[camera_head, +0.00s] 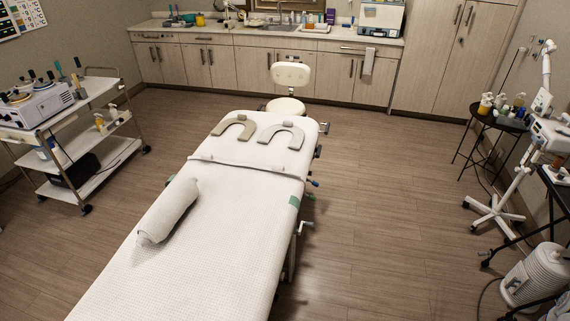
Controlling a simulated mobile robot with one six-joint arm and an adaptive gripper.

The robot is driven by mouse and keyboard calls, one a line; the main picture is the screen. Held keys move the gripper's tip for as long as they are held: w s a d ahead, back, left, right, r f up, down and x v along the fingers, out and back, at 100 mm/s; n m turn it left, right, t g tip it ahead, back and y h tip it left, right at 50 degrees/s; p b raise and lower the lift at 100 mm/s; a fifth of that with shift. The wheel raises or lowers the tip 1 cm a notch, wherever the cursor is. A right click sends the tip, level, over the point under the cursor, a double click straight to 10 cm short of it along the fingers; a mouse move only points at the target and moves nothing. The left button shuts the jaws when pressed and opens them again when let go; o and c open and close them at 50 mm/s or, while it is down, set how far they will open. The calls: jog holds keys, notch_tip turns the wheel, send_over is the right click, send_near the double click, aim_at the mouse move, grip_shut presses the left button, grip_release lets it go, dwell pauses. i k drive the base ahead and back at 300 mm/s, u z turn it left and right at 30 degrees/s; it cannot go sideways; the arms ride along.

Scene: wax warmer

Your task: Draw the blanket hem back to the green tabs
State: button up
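The white blanket (215,260) covers the near and middle part of the treatment bed. Its hem (248,167) runs across the bed as a slightly raised band, below two U-shaped cushions. A green tab (294,201) shows at the bed's right edge, a little nearer to the camera than the hem. A small greenish spot (170,179) at the left edge may be the other tab; it is too small to be sure. My gripper is not in view.
A white bolster (169,211) lies on the blanket's left side. Levers (305,226) stick out along the bed's right side. A trolley (84,140) stands left, a stool (287,104) behind the bed, and stands with equipment at right. Floor (390,220) right of the bed is clear.

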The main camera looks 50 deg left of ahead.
aim_at(205, 156)
jog(key=i, duration=1.65)
jog(key=u, duration=3.15)
